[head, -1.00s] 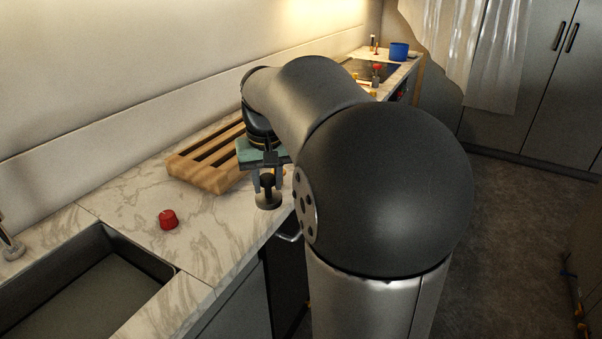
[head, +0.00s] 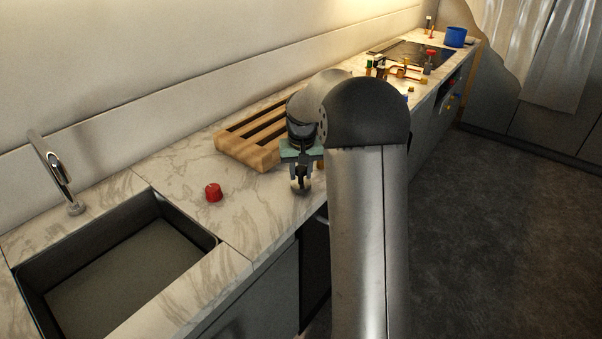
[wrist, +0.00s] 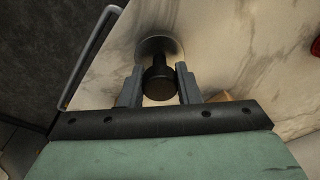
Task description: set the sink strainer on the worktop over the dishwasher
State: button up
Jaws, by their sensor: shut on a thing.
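The dark dishwasher front (head: 315,262) shows below the worktop edge, partly hidden by my arm.
A wooden slatted rack (head: 248,150) lies behind my gripper. A red lidded object (head: 213,192) stands to the left, with the sink (head: 210,240) and faucet (head: 60,172) beyond. Bare marble lies between the red object and my gripper. A handle (wrist: 88,58) shows beside the worktop edge.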

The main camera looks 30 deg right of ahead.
aim_at(302, 187)
jog(key=shift+f, duration=0.6)
jog(key=shift+f, duration=0.15)
jog(key=o, duration=1)
notch_tip(302, 187, up, 12)
jog(key=s, duration=0.2)
jog(key=s+a+f+n, duration=0.2)
jog(key=s+a+f, duration=0.1)
jog(key=s+a, duration=1.15)
jog(key=s+a+f, duration=0.1)
jog(key=s+f, duration=0.1)
jog(key=s, duration=0.3)
jog(key=s+a+f+n+g, duration=0.1)
jog(key=s+f, duration=0.1)
jog(key=s, duration=0.4)
jog(key=s+a+f+n, duration=0.1)
jog(key=s+f, duration=0.2)
jog(key=s, duration=0.2)
jog(key=shift+s+a+y+b, duration=0.2)
jog(key=shift+a+y+b, duration=0.1)
jog(key=shift+a+b, duration=0.1)
